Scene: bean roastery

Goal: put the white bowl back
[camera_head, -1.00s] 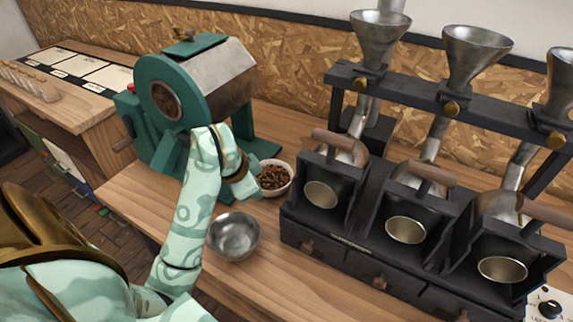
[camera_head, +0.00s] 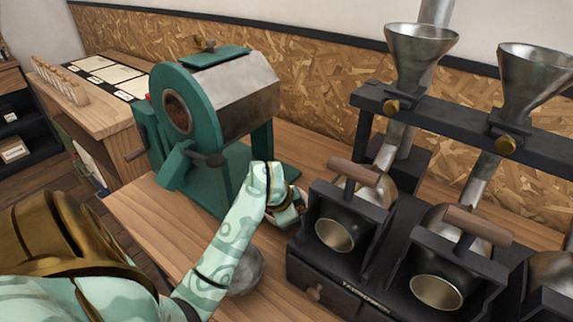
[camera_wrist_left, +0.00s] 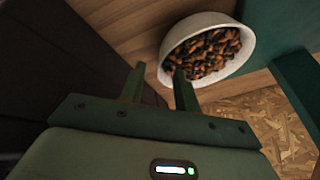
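The white bowl (camera_wrist_left: 249,46), holding brown beans, stands on the wooden counter at the top of the left wrist view. In the head view my left gripper and forearm hide most of it. My left gripper (camera_head: 289,212) is at the bowl, between the green roaster and the black machine. In the left wrist view the gripper (camera_wrist_left: 158,76) is open, with nothing held. One finger is outside the bowl's near rim and the other overlaps the rim and beans; I cannot tell whether they touch it. My right gripper is not in view.
A metal bowl (camera_head: 246,272) is partly hidden behind my left forearm. The green roaster (camera_head: 207,105) stands behind left, and the black machine (camera_head: 345,285) with metal cups and funnels stands close on the right. The counter's front left (camera_head: 150,215) is clear.

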